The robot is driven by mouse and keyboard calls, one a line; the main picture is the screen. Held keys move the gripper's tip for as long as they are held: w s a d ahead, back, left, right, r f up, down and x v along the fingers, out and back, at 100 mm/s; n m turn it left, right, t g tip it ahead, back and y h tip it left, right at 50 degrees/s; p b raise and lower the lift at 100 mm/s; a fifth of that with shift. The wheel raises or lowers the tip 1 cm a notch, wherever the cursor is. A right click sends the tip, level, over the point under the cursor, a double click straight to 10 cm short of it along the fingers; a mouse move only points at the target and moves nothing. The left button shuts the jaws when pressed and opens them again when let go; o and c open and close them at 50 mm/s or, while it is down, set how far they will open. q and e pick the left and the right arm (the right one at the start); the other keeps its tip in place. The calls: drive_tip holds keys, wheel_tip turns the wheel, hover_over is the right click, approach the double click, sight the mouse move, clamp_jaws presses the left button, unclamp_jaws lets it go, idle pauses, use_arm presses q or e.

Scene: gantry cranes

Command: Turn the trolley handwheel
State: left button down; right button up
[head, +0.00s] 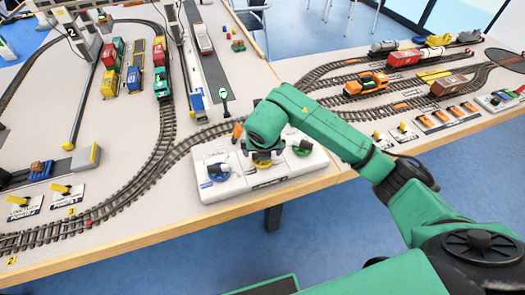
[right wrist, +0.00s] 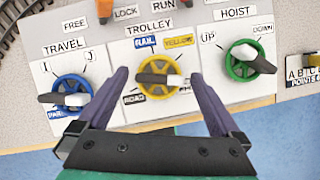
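The trolley handwheel (right wrist: 158,91) is a yellow wheel with a white and dark bar across it, under the TROLLEY label. Labels surround it: a blue one upper left, YELLOW upper right, ROAD lower left and one partly hidden lower right. In the head view the wheel (head: 262,163) shows partly beneath my right gripper (head: 262,152). In the right wrist view my right gripper (right wrist: 158,77) is open, one finger on each side of the wheel, with gaps visible; I cannot tell its height above the panel. My left gripper is not in view.
The white control box (head: 235,188) also carries the blue TRAVEL wheel (right wrist: 70,95) on the left and the green HOIST wheel (right wrist: 242,60) on the right. Orange levers (right wrist: 168,8) stand behind. Model tracks and trains (head: 162,80) fill the table around it.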

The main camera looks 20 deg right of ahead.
drive_tip(key=v, duration=1.4)
drive_tip(key=shift+s+r, duration=0.2)
drive_tip(key=shift+r, duration=0.1)
idle(0.5)
